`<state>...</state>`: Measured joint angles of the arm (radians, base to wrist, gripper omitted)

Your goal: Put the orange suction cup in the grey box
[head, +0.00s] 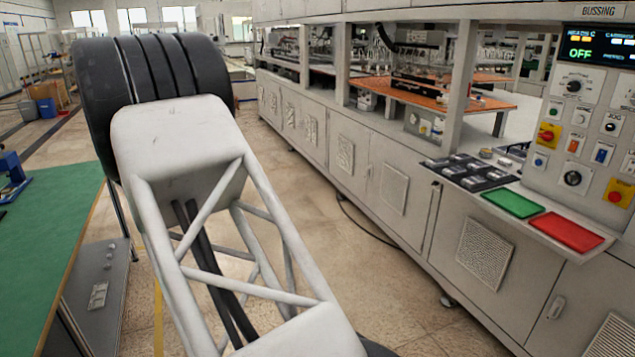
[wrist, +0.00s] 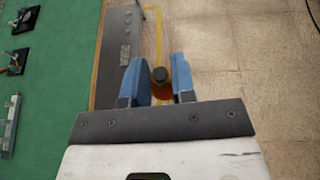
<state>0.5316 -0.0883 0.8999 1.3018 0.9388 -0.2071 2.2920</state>
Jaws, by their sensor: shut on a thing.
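The orange suction cup (wrist: 162,91), with a dark round top, is between the two blue fingers of my gripper (wrist: 159,66) in the wrist view. The gripper is shut on it and holds it over the floor, beside the green table's grey side. The fingers hide part of the cup. In the head view neither the gripper nor the cup shows; only my pale arm links are there. I cannot make out the grey box for certain in either view.
A green-topped table (head: 52,232) stands at left; its top also shows in the wrist view (wrist: 55,80) with small dark devices (wrist: 24,19). A long pale machine bench at right carries a green tray (head: 511,203), a red tray (head: 566,232) and a control panel (head: 588,125). Open floor lies between.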

